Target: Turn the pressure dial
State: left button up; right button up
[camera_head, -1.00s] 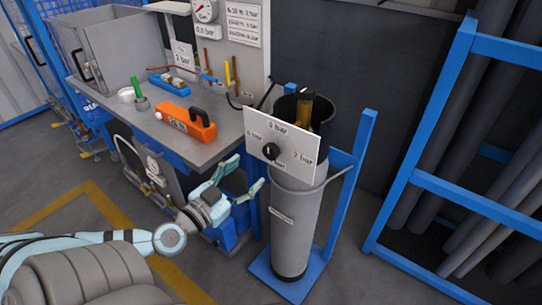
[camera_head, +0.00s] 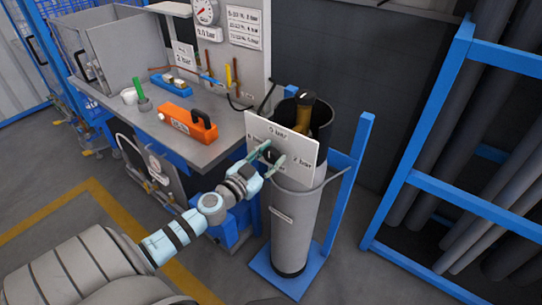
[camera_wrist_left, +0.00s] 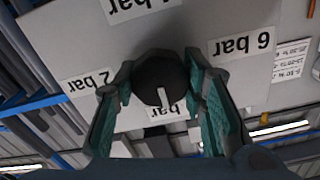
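The pressure dial (camera_wrist_left: 160,82) is a round black knob on a white panel (camera_head: 302,151). In the left wrist view, its white pointer mark faces the label at the picture's bottom, "0 bar" in the head view. Labels for 2, 4 and 6 bar surround it. My right gripper is not in view.
The panel is on a grey cylinder (camera_head: 297,225) in a blue stand (camera_head: 347,195). A workbench (camera_head: 207,150) on the left carries an orange toolbox-like block (camera_head: 187,122), a gauge (camera_head: 205,12) and small parts. A blue rack (camera_head: 440,190) with pipes stands at right.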

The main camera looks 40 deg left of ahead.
pick_arm(q)
jog(key=shift+c, duration=1.4)
